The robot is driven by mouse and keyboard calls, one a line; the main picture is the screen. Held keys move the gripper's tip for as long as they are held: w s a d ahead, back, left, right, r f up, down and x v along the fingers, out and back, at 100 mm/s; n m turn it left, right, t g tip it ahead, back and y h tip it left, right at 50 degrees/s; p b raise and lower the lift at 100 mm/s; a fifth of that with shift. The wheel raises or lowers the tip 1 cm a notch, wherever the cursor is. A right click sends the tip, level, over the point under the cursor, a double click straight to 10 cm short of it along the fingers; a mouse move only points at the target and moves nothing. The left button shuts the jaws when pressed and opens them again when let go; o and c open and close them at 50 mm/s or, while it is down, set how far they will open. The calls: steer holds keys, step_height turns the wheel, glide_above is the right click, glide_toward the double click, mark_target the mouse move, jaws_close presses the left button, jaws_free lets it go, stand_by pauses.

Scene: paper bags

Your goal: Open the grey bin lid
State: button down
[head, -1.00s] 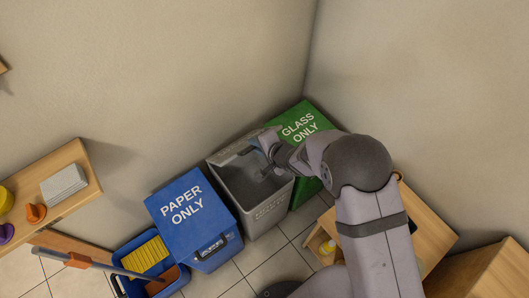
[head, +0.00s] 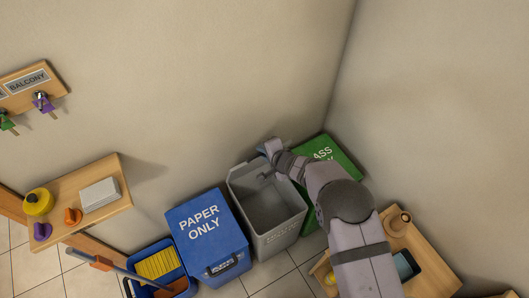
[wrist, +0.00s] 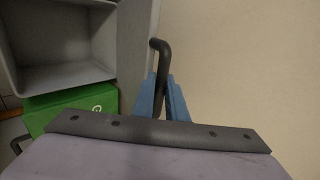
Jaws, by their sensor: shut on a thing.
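The grey bin (head: 281,238) stands between the blue and green bins, with its top open and its dark inside showing. In the wrist view, the bin's open inside (wrist: 62,38) is at the upper left. The grey lid (wrist: 136,45) is raised and seen nearly edge-on beside the opening. A dark bent handle (wrist: 160,50) sits at the lid's edge. My gripper (wrist: 162,92) has its blue fingers closed around this handle. In the head view my gripper (head: 268,148) is at the back of the bin, by the wall, and its fingers are hard to make out.
The blue PAPER ONLY bin (head: 207,238) is on the left and the green GLASS ONLY bin (head: 335,160) on the right, partly behind my arm. A blue bucket (head: 158,268), a wooden shelf (head: 118,200) and a small wooden table (head: 425,250) are nearby. The wall is close behind.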

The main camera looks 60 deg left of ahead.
steer(key=c, duration=1.8)
jaws_free()
steer(key=shift+d+f, duration=0.1)
steer(key=shift+d, duration=0.05)
steer(key=shift+d+f, duration=0.1)
steer(key=shift+d, duration=0.15)
steer(key=b+v, duration=0.2)
steer(key=v, duration=0.5)
steer(key=shift+a+r, duration=0.25)
steer(key=shift+r, duration=0.2)
